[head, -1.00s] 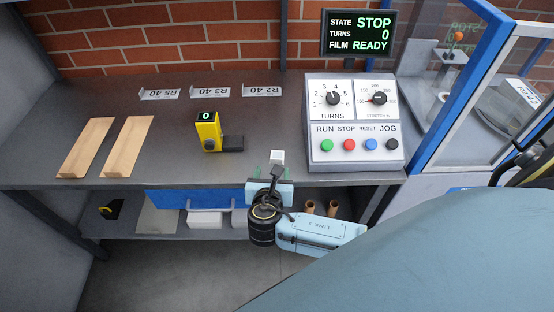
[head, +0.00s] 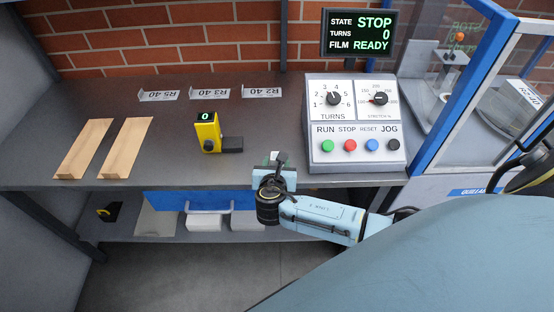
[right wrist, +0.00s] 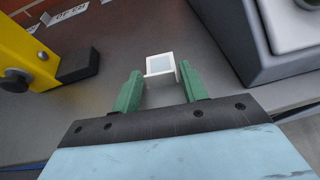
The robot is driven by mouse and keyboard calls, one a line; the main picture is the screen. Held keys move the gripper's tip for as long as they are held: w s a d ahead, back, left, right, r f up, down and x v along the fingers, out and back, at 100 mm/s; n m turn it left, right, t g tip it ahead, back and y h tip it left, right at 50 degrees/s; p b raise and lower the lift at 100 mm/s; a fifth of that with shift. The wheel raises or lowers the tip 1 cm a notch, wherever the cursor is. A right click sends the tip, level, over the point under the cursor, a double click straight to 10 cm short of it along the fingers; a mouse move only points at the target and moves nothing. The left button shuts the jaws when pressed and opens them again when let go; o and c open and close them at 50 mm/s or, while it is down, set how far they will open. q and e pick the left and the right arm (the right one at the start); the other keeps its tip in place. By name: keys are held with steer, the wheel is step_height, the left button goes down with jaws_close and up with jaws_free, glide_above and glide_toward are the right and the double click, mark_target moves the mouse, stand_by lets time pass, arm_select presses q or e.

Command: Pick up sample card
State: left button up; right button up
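A small white card-like piece with a pale grey face (right wrist: 172,62), which I take as the sample card, stands on the dark bench top in the right wrist view. My right gripper (right wrist: 158,88) is open. Its two green fingers point at the piece from either side of its near edge, with gaps visible and no grip on it. In the head view my right gripper (head: 274,160) is over the bench's front edge and mostly hides the piece. My left gripper is in neither view.
A yellow device (head: 208,132) with a dark foot stands left of the gripper. A grey control panel (head: 355,157) stands close on the right. Several labelled white cards (head: 262,91) stand at the back. Two wooden strips (head: 126,147) lie at left.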

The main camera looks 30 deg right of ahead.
steer(key=c, duration=0.7)
steer(key=shift+o, duration=0.2)
